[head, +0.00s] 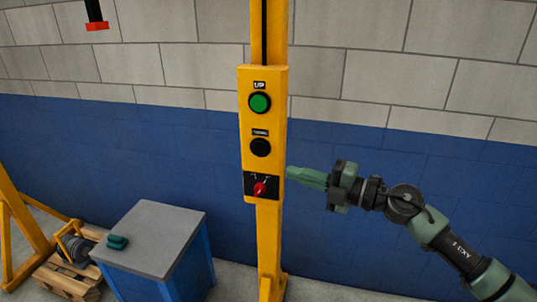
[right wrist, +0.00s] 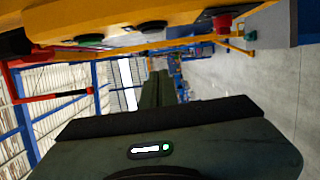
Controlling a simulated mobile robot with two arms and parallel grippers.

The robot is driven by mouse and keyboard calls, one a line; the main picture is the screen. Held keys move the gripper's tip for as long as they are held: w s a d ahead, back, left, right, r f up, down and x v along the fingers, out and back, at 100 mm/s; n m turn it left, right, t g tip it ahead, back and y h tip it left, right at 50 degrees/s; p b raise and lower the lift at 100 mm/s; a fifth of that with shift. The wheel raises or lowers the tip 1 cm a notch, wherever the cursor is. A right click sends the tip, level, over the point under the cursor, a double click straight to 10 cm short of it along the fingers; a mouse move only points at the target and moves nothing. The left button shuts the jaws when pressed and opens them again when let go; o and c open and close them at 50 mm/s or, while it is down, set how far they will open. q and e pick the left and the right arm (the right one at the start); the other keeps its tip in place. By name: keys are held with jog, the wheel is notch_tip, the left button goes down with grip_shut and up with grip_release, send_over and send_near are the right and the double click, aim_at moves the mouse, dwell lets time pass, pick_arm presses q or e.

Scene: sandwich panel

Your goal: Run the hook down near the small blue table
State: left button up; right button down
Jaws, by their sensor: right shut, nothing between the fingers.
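A yellow control panel (head: 245,110) on a post carries a green UP button (head: 260,103), a black button (head: 261,147) below it and a red selector knob (head: 260,188) at the bottom. My right gripper (head: 292,173) is shut and empty at the panel's right edge, about level with the knob; whether it touches is unclear. Its fingers also show in the right wrist view (right wrist: 157,90). The small blue table (head: 165,225) with a grey top stands at lower left. A black hanging part with a red end (head: 97,26) is at upper left; no hook shape shows. My left gripper is not seen.
A small green object (head: 117,242) lies on the table top. A wooden pallet (head: 70,281) with a grey round part and a yellow frame (head: 25,235) stand left of the table. A blue and grey block wall (head: 400,70) is behind the post.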

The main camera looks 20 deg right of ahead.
aim_at(268, 155)
jog(key=w+a+p, duration=0.1)
jog(key=w, duration=0.2)
jog(key=w+a+p, duration=0.2)
jog(key=w, duration=0.1)
jog(key=w+a+p, duration=0.1)
jog(key=w, duration=0.2)
jog(key=shift+w+a+r, duration=0.1)
jog(key=shift+w+a, duration=0.05)
jog(key=shift+a, duration=0.1)
jog(key=shift+w+d, duration=0.3)
